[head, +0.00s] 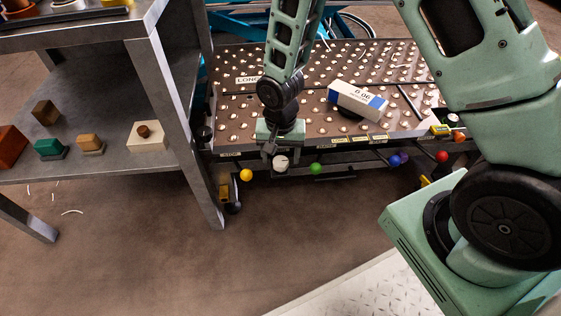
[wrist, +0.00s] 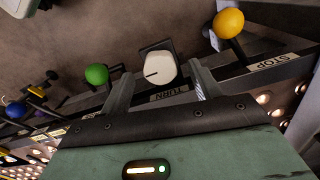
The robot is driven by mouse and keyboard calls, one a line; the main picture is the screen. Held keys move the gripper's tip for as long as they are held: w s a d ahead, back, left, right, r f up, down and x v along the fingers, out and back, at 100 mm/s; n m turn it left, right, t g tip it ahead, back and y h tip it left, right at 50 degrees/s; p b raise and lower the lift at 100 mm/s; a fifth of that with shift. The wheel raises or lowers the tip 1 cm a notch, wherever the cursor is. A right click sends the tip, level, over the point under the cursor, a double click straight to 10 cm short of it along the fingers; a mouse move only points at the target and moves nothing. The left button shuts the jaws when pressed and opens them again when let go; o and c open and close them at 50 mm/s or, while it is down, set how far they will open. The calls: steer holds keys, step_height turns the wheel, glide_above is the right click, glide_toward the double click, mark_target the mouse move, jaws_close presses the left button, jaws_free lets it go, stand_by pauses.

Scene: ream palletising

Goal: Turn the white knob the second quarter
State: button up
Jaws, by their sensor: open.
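The white knob (wrist: 158,64) has a dark line on its face, pointing left in the wrist view, and a TURN label (wrist: 169,95) beside it. In the head view the knob (head: 281,163) sits on the front edge of the roller table, just below my gripper (head: 277,148). In the wrist view my gripper (wrist: 161,72) is open. One finger shows on each side of the knob, with a visible gap on both sides. Whether the fingertips reach down to the knob's depth I cannot tell.
A yellow ball knob (wrist: 229,22) by a STOP label and a green ball knob (wrist: 96,74) flank the white knob. Blue and red (head: 442,156) ones are further along. A white-and-blue box (head: 357,101) lies on the table (head: 237,120). A grey shelf (head: 90,120) stands left.

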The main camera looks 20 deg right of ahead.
steer(key=shift+f, duration=0.65)
steer(key=c, duration=1)
steer(key=shift+r+n+p, duration=0.1)
steer(key=shift+n+p, duration=0.2)
steer(key=n+p, duration=0.2)
steer(key=shift+r+p, duration=0.1)
steer(key=shift+p, duration=0.2)
steer(key=shift+n+p, duration=1.5)
steer(key=shift+n, duration=0.7)
steer(key=shift+f, duration=0.2)
